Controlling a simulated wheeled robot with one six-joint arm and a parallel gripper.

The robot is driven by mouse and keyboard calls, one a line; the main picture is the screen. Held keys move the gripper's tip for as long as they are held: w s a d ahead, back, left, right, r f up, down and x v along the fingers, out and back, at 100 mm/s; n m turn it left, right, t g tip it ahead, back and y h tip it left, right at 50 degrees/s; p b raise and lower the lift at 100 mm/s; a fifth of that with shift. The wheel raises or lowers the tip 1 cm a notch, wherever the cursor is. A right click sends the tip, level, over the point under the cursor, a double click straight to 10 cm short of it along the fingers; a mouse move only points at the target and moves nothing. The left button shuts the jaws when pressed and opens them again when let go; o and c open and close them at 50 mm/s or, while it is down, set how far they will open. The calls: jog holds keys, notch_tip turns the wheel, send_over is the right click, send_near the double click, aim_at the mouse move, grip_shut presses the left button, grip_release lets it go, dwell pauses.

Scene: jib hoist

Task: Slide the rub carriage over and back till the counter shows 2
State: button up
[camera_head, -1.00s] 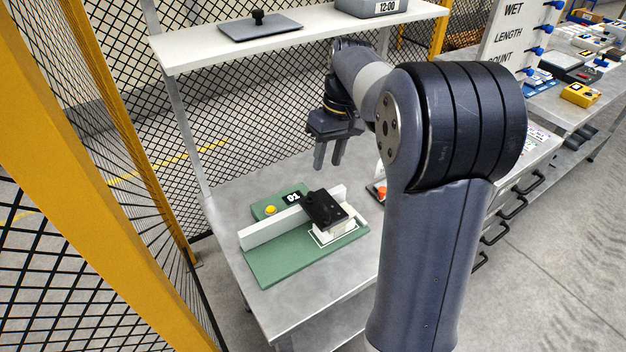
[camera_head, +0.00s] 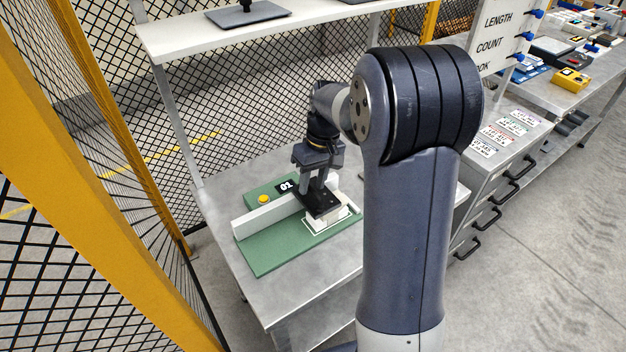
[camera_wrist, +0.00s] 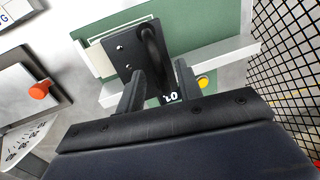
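The rub carriage (camera_head: 326,211), a black plate on a white block, sits at the right end of the green base (camera_head: 268,253), beside the long white rail (camera_head: 262,221). The counter (camera_head: 286,186) reads 01, and a yellow button (camera_head: 264,198) is left of it. My gripper (camera_head: 314,192) points down just over the carriage. In the wrist view the carriage's black plate (camera_wrist: 124,57) carries an upright black knob (camera_wrist: 151,48). My two fingers (camera_wrist: 159,80) are apart, near either side of the knob; I cannot tell whether they touch it.
A shelf (camera_head: 260,28) spans above the back of the table. In the wrist view a grey device with an orange knob (camera_wrist: 39,90) stands beside the base. Mesh fencing (camera_wrist: 285,75) is behind the table. The table front (camera_head: 310,285) is clear.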

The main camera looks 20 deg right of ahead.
grip_shut()
dwell(0.3)
jog(key=s+a, duration=0.2)
jog(key=a, duration=0.5)
jog(key=s+a, duration=0.2)
jog(key=a, duration=0.5)
jog(key=shift+s+a, duration=0.25)
jog(key=shift+s, duration=0.1)
jog(key=shift+c, duration=0.6)
grip_release()
jog(key=shift+a, duration=0.2)
jog(key=shift+o, duration=0.7)
jog(key=shift+d, duration=0.1)
